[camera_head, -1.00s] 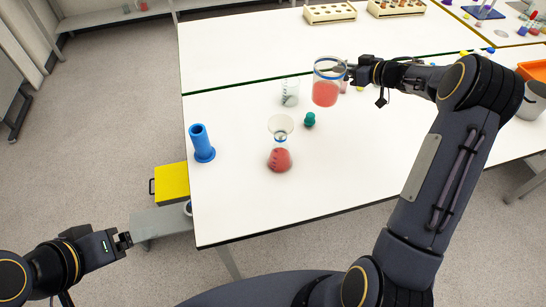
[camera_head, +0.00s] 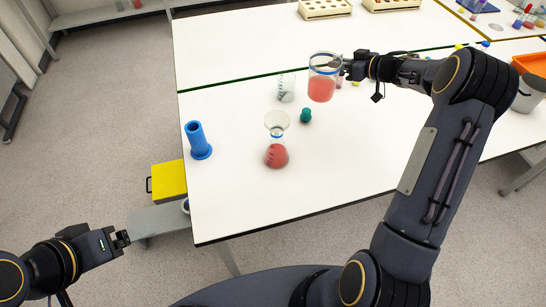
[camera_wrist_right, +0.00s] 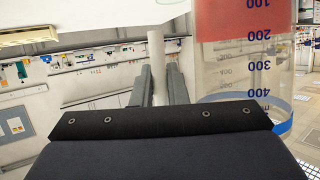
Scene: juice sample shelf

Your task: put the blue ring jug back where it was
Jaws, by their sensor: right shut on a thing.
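The blue ring jug (camera_head: 322,88) is a clear jug with red liquid and a blue band near its rim. It is upright over the far part of the near white table and appears raised. My right gripper (camera_head: 339,70) is beside its right side, shut on it. In the right wrist view the jug (camera_wrist_right: 243,75) shows upside down with blue graduations, and a pale upright piece, seemingly its handle, lies between my right fingers (camera_wrist_right: 157,85). My left gripper (camera_head: 122,239) is low at the left, away from the table; its jaw opening is too small to tell.
A flask of red liquid with a funnel (camera_head: 276,148), a green stopper (camera_head: 305,115), a clear beaker (camera_head: 286,88) and a blue cylinder (camera_head: 198,142) stand on the table (camera_head: 350,160). A grey bin (camera_head: 530,93) is at right. The near right tabletop is clear.

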